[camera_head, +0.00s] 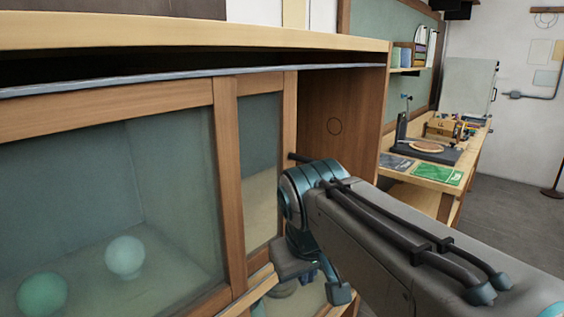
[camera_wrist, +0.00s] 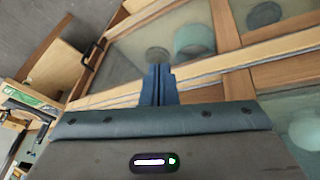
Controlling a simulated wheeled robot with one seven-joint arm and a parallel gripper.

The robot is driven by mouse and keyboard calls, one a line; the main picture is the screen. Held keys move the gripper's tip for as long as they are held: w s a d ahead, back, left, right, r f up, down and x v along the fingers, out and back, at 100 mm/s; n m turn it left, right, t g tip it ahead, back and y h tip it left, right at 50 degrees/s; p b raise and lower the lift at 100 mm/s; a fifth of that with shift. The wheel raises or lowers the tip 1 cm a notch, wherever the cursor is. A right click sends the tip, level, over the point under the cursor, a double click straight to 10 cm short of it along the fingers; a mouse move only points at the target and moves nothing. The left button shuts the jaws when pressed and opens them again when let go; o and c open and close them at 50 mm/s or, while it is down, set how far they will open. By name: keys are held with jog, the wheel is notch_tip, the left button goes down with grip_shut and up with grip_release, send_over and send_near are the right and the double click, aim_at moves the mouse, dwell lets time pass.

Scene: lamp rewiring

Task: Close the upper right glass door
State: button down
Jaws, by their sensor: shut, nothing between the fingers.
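The upper right glass door (camera_head: 261,140) shows in the head view as a narrow glass pane with a wooden right stile (camera_head: 290,108). It sits left of an open gap, and its left part appears overlapped by the upper left glass door (camera_head: 107,205). A short dark bar (camera_head: 298,158) juts out by its right stile. My gripper (camera_wrist: 158,72) is shut and empty in the wrist view, in front of the cabinet's wooden rails. In the head view my arm hides the fingers and the lower part of the gap. Contact with the door cannot be told.
The cabinet's brown side wall (camera_head: 345,115) with a round mark shows inside the gap. Pale globes (camera_head: 125,256) stand behind the left glass. The wrist view shows a dark handle (camera_wrist: 93,52) and a green jar (camera_wrist: 194,38) behind glass. A workbench (camera_head: 432,172) stands beyond, with grey floor to its right.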

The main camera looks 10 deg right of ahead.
jog(key=w+a+r+n+t+h, duration=0.1)
jog(key=a+r+n+t+h, duration=0.15)
jog(key=r, duration=2.05)
jog(key=w+d+f, duration=0.5)
jog(key=w+f, duration=0.2)
jog(key=w, duration=0.1)
jog(key=shift+y, duration=0.35)
jog(key=shift+t, duration=0.25)
jog(key=shift+w, duration=0.1)
